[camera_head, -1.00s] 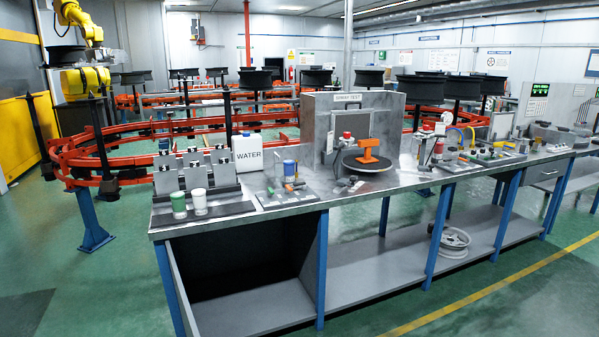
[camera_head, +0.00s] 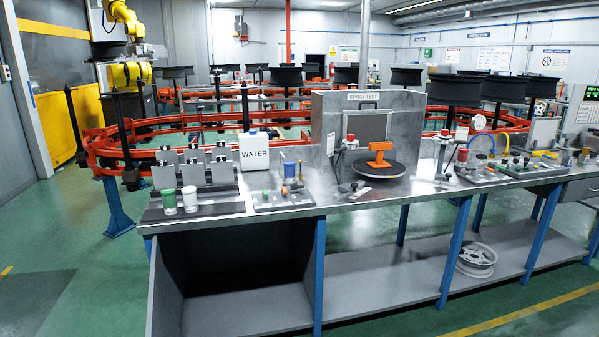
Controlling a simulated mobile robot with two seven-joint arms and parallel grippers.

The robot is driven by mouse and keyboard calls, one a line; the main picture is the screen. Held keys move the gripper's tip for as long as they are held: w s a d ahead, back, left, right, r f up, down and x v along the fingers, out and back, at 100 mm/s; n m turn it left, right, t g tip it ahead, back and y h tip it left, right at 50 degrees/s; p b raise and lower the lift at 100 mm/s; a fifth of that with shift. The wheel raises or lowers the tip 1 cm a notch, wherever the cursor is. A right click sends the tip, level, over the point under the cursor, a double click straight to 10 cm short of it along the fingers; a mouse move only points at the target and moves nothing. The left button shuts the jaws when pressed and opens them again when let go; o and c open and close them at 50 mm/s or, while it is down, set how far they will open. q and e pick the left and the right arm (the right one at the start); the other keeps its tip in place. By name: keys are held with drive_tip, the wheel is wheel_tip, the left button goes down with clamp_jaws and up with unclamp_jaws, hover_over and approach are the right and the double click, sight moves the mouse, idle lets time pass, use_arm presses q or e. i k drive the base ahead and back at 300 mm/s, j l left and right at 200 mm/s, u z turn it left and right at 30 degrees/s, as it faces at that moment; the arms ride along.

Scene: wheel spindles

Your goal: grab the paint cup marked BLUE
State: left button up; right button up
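Two more cups stand on a dark mat (camera_head: 208,211) at the bench's left end: a green one (camera_head: 168,203) and a whitish one (camera_head: 190,200). Neither of my grippers is in view.
A white WATER jug (camera_head: 254,152) stands behind the tray. Tilted grey panels (camera_head: 194,174) stand behind the mat. A turntable (camera_head: 379,168) with an orange tool is right of the tray. Green floor (camera_head: 75,285) is clear left of the bench.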

sight(290, 166)
drive_tip(key=i+l, duration=0.15)
drive_tip(key=l, duration=0.2)
drive_tip(key=i+l, duration=0.2)
drive_tip(key=l, duration=0.15)
drive_tip(key=i+l+u, duration=0.1)
drive_tip(key=l, duration=0.25)
drive_tip(key=i, duration=0.05)
